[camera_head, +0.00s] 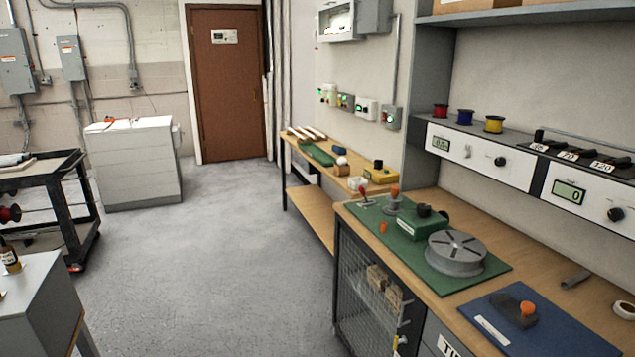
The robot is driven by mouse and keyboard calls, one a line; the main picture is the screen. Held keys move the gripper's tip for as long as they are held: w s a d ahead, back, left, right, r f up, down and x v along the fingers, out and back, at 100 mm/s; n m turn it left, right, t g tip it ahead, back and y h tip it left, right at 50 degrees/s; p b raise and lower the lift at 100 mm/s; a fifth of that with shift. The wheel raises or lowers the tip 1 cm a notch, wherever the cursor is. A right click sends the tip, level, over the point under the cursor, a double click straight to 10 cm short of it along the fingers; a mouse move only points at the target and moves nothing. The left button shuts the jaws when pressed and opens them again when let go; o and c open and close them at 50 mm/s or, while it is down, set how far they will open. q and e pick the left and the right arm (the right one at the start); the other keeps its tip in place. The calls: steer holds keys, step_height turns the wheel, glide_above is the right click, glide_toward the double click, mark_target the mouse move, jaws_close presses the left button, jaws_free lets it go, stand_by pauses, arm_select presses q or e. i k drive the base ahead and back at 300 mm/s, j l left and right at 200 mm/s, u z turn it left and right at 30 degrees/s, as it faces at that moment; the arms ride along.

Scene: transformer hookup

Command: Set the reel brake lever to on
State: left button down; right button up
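A green mat (480,284) lies on the wooden workbench at right. On it are a grey slotted round plate (455,253), a green box (423,225) with a black knob, and a small lever with an orange knob (394,193) on a grey round base. A thin lever with a red knob (363,192) stands at the mat's far left corner. An orange piece (383,228) sits near the mat's left edge. No readable label shows which one is the reel brake lever, and I cannot tell its setting. Neither of my grippers is in view.
A blue mat (560,338) with an orange-knobbed device (514,309) lies nearer on the bench. Instrument panels (480,153) and wire spools stand above it. A black cart (75,215) with a red reel (10,214) is at left. The grey floor (220,270) between is clear.

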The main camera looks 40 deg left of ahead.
mark_target(361, 189)
steer(key=i+j+u, duration=0.1)
steer(key=j, duration=0.35)
steer(key=i+j+u, duration=0.15)
steer(key=i+j, duration=0.2)
steer(key=i+j+u, duration=0.1)
steer(key=i+j, duration=0.2)
steer(key=j, duration=0.25)
steer(key=i+j+u, duration=0.1)
steer(key=i+j, duration=0.15)
steer(key=j, duration=0.15)
